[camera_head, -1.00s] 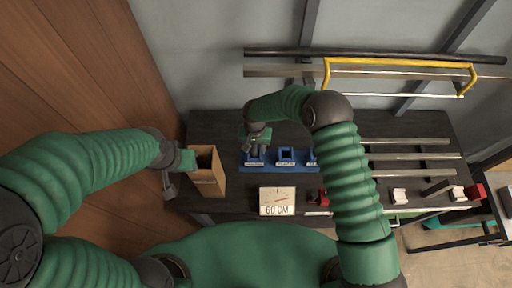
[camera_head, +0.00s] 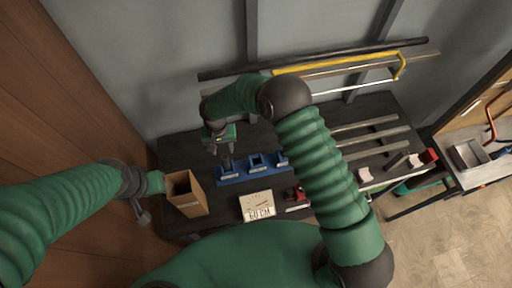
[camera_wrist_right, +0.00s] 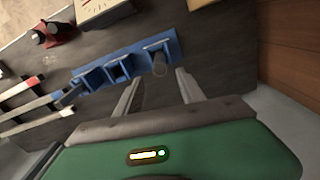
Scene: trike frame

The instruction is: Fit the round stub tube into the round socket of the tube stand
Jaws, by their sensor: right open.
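The blue tube stand (camera_head: 245,176) lies on the dark bench with several sockets in a row. It also shows in the right wrist view (camera_wrist_right: 97,67). A dark grey round stub tube (camera_head: 227,163) stands at the left-end socket, which is the right-end socket in the right wrist view (camera_wrist_right: 160,66). It looks upright in the socket; how deep it sits is hard to tell. My right gripper (camera_head: 224,152) is open, its fingers (camera_wrist_right: 160,88) apart and clear of the tube. My left gripper (camera_head: 142,212) hangs left of the cardboard box; its fingers are too small to read.
An open cardboard box (camera_head: 187,196) stands left of the stand. Metal bars (camera_head: 372,136) lie to the right. A yellow-handled frame (camera_head: 340,66) is behind.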

